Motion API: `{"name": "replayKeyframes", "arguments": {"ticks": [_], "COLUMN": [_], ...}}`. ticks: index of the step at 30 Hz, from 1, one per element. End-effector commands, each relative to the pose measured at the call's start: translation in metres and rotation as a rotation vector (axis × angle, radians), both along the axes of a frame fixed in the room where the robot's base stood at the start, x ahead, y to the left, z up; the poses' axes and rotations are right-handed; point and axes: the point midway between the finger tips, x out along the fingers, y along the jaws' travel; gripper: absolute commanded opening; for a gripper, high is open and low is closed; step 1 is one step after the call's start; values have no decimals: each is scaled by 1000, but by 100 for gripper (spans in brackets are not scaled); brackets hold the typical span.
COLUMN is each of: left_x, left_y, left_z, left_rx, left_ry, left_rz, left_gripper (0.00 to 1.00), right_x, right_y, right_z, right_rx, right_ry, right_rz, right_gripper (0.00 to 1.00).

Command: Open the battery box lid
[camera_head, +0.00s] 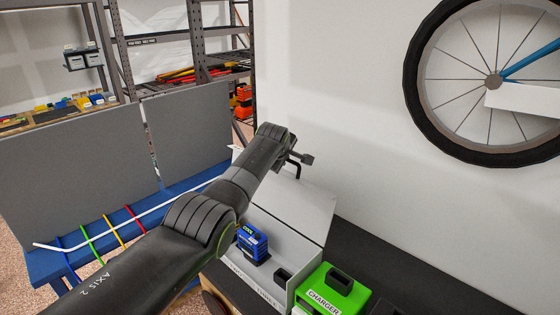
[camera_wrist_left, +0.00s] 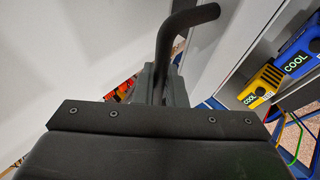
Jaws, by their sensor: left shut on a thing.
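The battery box (camera_head: 283,262) is a pale grey box at the lower middle of the head view. Its pale grey lid (camera_head: 300,212) stands raised at the back, leaning towards the white wall, so the inside shows. A blue battery (camera_head: 252,244) marked COOL sits in the box. My left gripper (camera_head: 297,161) is at the lid's upper edge, shut on the black bent lid handle (camera_wrist_left: 192,20), which shows between its fingers (camera_wrist_left: 165,82) in the left wrist view. My left arm hides the box's left part. My right gripper is not in view.
A green charger (camera_head: 331,290) stands right of the box on a dark bench top (camera_head: 385,262). A bicycle wheel (camera_head: 493,81) is on the wall at the upper right. Grey panels (camera_head: 75,170) and a blue table with coloured strips lie at left. Shelving stands behind.

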Motion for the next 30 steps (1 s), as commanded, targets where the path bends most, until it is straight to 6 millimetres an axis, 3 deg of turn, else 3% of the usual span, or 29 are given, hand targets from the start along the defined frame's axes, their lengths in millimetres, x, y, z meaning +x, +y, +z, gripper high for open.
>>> {"name": "replayKeyframes", "arguments": {"ticks": [4, 23, 24, 27, 30], "left_x": [-2, -3, -3, -3, -3], "left_y": [-3, -5, -5, -5, -5], "left_z": [-3, -4, -5, -4, -4], "left_rx": [15, 27, 27, 28, 28], "left_ry": [23, 44, 44, 43, 43], "left_rz": [0, 0, 0, -1, -1], "left_gripper": [0, 0, 16, 28, 28], "right_x": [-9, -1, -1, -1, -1], "right_y": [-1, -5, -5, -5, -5], "right_z": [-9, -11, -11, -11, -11], "right_rx": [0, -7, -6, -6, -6], "right_ry": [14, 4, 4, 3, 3], "right_rz": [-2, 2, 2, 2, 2], "right_gripper": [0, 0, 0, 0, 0]}}
